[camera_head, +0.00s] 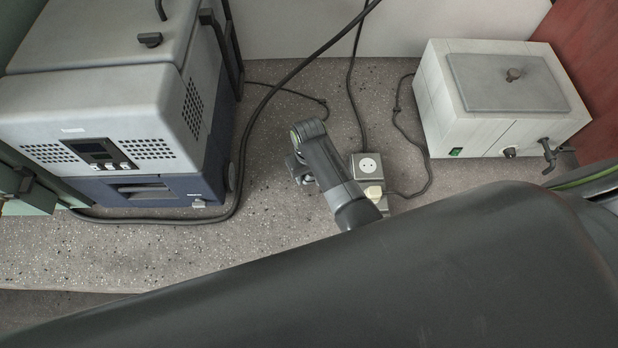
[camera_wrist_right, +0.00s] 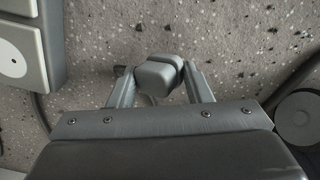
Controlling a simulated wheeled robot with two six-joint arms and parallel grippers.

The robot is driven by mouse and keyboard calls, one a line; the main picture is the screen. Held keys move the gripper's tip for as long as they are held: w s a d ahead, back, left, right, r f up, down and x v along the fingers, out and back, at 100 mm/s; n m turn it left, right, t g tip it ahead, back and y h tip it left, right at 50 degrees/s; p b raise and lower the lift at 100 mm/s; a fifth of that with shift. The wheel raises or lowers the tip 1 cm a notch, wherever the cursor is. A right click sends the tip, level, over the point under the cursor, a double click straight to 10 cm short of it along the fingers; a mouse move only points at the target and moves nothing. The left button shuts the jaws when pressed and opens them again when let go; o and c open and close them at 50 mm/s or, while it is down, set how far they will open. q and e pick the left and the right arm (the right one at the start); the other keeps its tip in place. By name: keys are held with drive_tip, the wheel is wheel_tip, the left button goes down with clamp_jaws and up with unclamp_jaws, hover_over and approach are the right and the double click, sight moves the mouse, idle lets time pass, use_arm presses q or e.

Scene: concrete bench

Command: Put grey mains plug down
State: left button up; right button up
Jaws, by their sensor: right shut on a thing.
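The grey mains plug (camera_wrist_right: 158,76) is between the fingertips of my right gripper (camera_wrist_right: 160,84) in the right wrist view, with speckled bench behind it. My right gripper (camera_head: 298,168) is shut on the plug. In the head view it is left of the socket block (camera_head: 367,165), apart from it, and the plug is small and mostly hidden by the gripper. I cannot tell whether the plug touches the bench. My left gripper is in neither view.
A blue and grey machine (camera_head: 120,115) stands at left and a white lidded bath (camera_head: 470,110) at right. Black cables (camera_head: 262,100) cross the bench. Bare bench (camera_head: 265,185) lies left of my right gripper.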

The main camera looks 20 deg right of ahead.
drive_tip(key=shift+f+b, duration=0.4)
drive_tip(key=shift+f, duration=0.35)
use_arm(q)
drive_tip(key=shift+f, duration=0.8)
use_arm(e)
drive_tip(key=shift+r, duration=0.1)
drive_tip(key=shift+f, duration=0.6)
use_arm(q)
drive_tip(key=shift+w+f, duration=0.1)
use_arm(e)
drive_tip(key=o, duration=1.3)
